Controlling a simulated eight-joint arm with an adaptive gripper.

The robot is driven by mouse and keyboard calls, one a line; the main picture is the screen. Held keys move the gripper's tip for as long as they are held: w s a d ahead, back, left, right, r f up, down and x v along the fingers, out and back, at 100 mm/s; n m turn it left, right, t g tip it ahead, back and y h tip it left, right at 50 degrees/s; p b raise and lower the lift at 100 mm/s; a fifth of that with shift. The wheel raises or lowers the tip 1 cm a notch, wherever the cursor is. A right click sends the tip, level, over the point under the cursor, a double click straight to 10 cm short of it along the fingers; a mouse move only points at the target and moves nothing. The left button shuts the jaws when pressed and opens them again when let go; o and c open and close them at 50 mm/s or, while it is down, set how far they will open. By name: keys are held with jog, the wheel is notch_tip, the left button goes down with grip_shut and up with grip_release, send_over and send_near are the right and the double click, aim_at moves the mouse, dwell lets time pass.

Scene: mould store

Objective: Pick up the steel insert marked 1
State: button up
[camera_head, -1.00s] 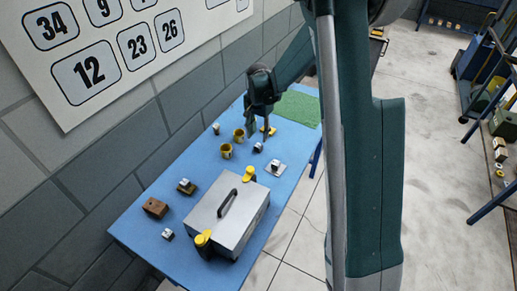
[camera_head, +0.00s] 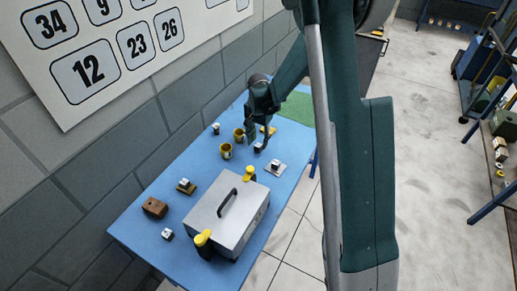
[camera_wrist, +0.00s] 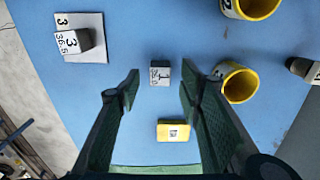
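The steel insert marked 1 (camera_wrist: 160,73) is a small grey block with a pale label, lying on the blue table (camera_wrist: 125,30). In the wrist view it lies just beyond and between the tips of my gripper (camera_wrist: 160,83). The gripper's fingers are spread wide, with a gap between each finger and the insert. In the head view my gripper (camera_head: 259,138) is low over the table, close above the insert (camera_head: 259,147), which is partly hidden. Whether the fingers reach down to the insert's height I cannot tell.
A yellow cup (camera_wrist: 238,84) stands close right of the right finger. An insert marked 3 (camera_wrist: 76,41) sits on a white plate to the left. A lidded metal box (camera_head: 220,230) stands further along the table.

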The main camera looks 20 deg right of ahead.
aim_at(259, 145)
jog(key=shift+f, duration=1.6)
jog(key=shift+c, duration=0.4)
jog(key=c, duration=1)
